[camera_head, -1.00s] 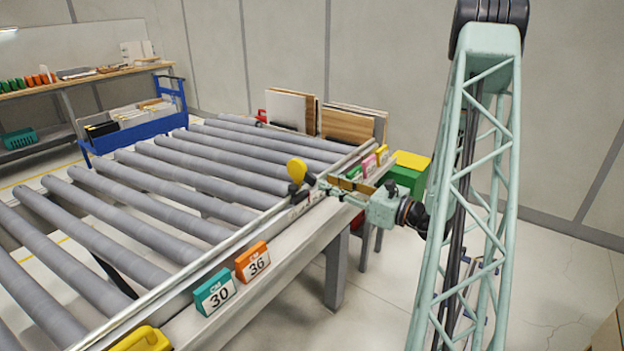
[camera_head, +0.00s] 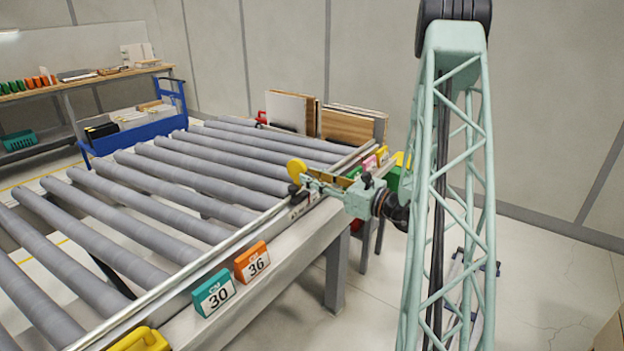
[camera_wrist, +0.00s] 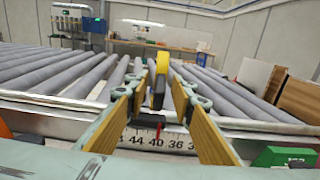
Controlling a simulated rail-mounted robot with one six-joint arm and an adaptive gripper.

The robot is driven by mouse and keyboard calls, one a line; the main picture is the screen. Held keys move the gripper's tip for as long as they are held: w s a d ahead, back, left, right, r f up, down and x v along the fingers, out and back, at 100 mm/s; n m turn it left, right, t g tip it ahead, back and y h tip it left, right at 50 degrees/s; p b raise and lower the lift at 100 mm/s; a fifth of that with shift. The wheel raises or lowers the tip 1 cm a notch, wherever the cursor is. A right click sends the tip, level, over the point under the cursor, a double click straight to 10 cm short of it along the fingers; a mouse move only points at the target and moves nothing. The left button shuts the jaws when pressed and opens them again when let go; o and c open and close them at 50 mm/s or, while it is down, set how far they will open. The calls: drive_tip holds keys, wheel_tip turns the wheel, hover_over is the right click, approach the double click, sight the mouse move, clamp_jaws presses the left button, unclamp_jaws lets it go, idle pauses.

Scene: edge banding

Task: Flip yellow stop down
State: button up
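The yellow stop (camera_head: 296,170) stands upright at the right edge of the roller table (camera_head: 222,258), its rounded yellow head raised above the rail. In the wrist view the yellow stop (camera_wrist: 162,63) appears edge-on, with a dark body below. My gripper (camera_head: 310,181) is at the stop in the head view. In the wrist view my gripper (camera_wrist: 163,84) is open, with one finger on each side of the stop. Contact between the fingers and the stop cannot be told.
A teal 30 stop (camera_head: 214,292) and an orange 36 stop (camera_head: 252,262) sit nearer on the rail. Another yellow stop (camera_head: 140,340) is at the bottom edge. Pink (camera_head: 370,163) and green blocks lie beyond my gripper. Boards (camera_head: 347,125) stand behind the table.

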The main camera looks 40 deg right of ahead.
drive_tip(key=shift+c, duration=0.5)
clamp_jaws()
